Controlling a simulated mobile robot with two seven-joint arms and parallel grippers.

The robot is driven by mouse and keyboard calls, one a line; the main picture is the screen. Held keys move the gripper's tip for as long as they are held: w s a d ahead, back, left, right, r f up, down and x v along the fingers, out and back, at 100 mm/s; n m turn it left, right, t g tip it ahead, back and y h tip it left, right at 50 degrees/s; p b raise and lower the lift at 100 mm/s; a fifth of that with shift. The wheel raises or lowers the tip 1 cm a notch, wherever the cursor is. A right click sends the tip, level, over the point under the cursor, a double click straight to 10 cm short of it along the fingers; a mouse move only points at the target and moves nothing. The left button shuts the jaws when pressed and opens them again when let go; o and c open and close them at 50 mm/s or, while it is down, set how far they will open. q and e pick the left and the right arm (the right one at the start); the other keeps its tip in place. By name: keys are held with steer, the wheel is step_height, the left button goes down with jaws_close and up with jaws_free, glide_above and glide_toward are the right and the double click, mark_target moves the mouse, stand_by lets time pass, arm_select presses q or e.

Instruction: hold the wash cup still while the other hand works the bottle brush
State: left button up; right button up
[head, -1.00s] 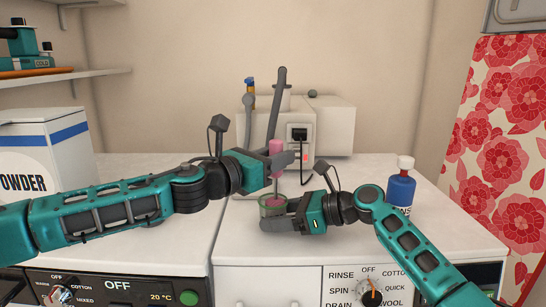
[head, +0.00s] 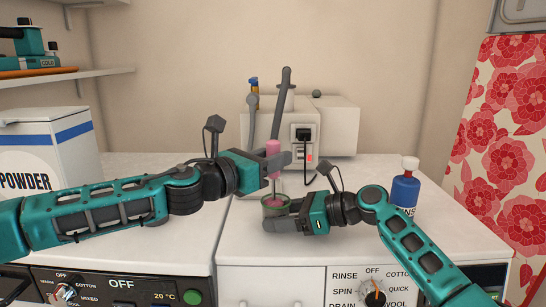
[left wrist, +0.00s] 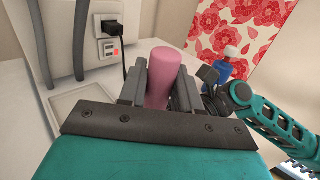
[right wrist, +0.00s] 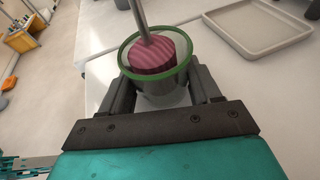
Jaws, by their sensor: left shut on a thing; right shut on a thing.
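The bottle brush has a pink handle (head: 273,149), which also shows in the left wrist view (left wrist: 160,78). The wash cup (head: 268,208) is clear with a green rim and stands on the white top. My right gripper (head: 282,218) is shut on the cup from the right side. In the right wrist view the cup's green rim (right wrist: 127,62) surrounds the pink-striped brush head (right wrist: 155,55), which is inside the cup on a thin metal rod (right wrist: 138,18).
A white machine (head: 335,125) with a plug and dark hose stands behind the grippers. A blue bottle (head: 404,190) with a white cap stands right of the cup. A powder box (head: 45,160) is at the left. A shallow tray (right wrist: 258,28) lies near the cup.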

arm_select(q)
steer(key=shift+d+f, duration=0.15)
steer(key=shift+d, duration=0.5)
arm_select(e)
steer(key=shift+r, duration=0.1)
arm_select(q)
steer(key=shift+w+d, duration=0.1)
steer(key=shift+w, duration=0.05)
steer(key=shift+w, duration=0.1)
steer(key=shift+w, duration=0.25)
steer(key=shift+w+a, duration=0.1)
steer(key=shift+a, duration=0.65)
steer(key=shift+s+a, duration=0.1)
steer(key=shift+s, duration=0.2)
